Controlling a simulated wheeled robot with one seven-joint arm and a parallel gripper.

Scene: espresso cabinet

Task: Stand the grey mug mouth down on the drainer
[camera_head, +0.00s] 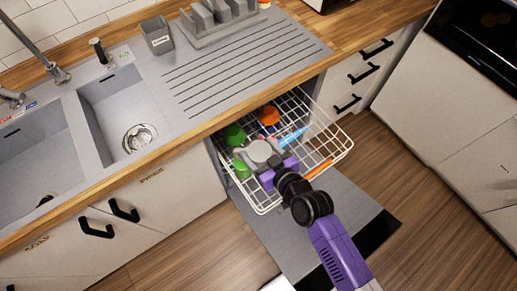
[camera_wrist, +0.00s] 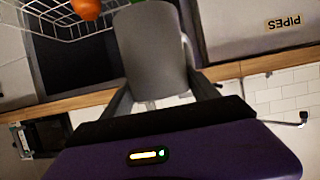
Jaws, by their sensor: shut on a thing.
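The grey mug (camera_head: 260,151) is in my gripper (camera_head: 273,167), above the pulled-out white wire rack (camera_head: 335,151) of the dishwasher. In the wrist view the mug (camera_wrist: 154,50) fills the space between the two fingers of my gripper (camera_wrist: 163,95), with its handle to the right. I cannot tell for sure which way its mouth faces. The drainer (camera_head: 245,62) is the grooved grey surface right of the sink; its front part is bare.
Green items (camera_head: 235,134), an orange item (camera_head: 269,115) and blue utensils (camera_head: 293,136) are in the rack. A grey holder (camera_head: 157,36) and a grey dish stand (camera_head: 215,22) stand at the back of the counter. The sink basin (camera_head: 115,100) is empty.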

